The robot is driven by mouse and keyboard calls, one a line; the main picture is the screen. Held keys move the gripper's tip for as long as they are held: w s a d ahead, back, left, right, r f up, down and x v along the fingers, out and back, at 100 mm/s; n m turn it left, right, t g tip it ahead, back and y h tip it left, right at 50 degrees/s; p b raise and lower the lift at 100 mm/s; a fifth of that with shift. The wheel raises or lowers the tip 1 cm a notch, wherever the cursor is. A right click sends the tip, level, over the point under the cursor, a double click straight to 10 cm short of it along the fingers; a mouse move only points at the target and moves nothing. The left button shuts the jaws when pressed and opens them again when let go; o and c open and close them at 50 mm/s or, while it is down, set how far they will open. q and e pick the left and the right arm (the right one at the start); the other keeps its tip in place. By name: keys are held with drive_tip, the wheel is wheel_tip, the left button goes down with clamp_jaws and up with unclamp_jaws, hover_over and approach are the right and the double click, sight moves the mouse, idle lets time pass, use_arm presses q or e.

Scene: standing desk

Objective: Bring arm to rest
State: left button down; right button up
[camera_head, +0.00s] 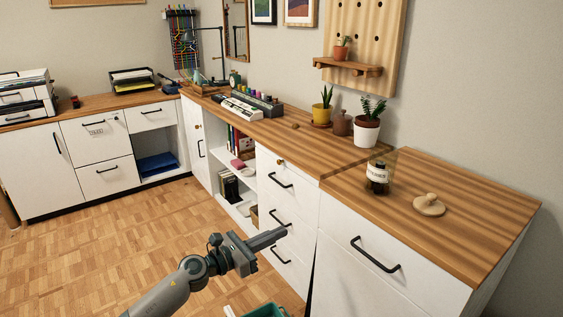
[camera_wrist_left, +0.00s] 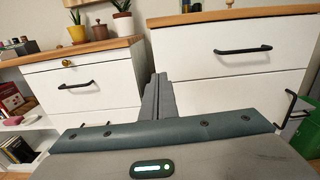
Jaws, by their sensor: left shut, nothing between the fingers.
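My left gripper (camera_head: 270,238) reaches in from the bottom of the head view, in front of the white drawer fronts and below the desk top. Its fingers are together and hold nothing. In the left wrist view the closed fingers (camera_wrist_left: 159,95) point up toward the gap between two drawer units. My right gripper is not in either view.
The near drawer cabinet (camera_head: 390,285) has a black handle and a wooden top with a dark jar (camera_head: 377,177) and a round wooden lid (camera_head: 429,205). A green bin (camera_head: 264,311) stands low at the bottom edge. Open parquet floor (camera_head: 110,240) lies to the left.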

use_arm(q)
drive_tip(key=s+a+f+n+t+y, duration=0.2)
drive_tip(key=s+a+f+n+y, duration=0.55)
drive_tip(key=n, duration=0.85)
drive_tip(key=s+a+f+n+t+y, duration=0.2)
drive_tip(key=s+a+f+n+y, duration=0.3)
drive_tip(key=s+f+n, duration=0.85)
drive_tip(key=s+a+f+n+g, duration=0.15)
drive_tip(key=s+n+g, duration=0.45)
drive_tip(key=s, duration=0.6)
drive_tip(key=s+f+n+g, duration=0.3)
drive_tip(key=s+n, duration=0.6)
drive_tip(key=s, duration=0.4)
wheel_tip(320, 180, down, 17)
drive_tip(key=a+y+p, duration=0.1)
drive_tip(key=a+p, duration=0.1)
drive_tip(key=p, duration=1.2)
drive_tip(key=shift+s+a+r, duration=0.2)
drive_tip(key=shift+s+a, duration=0.15)
drive_tip(key=shift+s, duration=0.1)
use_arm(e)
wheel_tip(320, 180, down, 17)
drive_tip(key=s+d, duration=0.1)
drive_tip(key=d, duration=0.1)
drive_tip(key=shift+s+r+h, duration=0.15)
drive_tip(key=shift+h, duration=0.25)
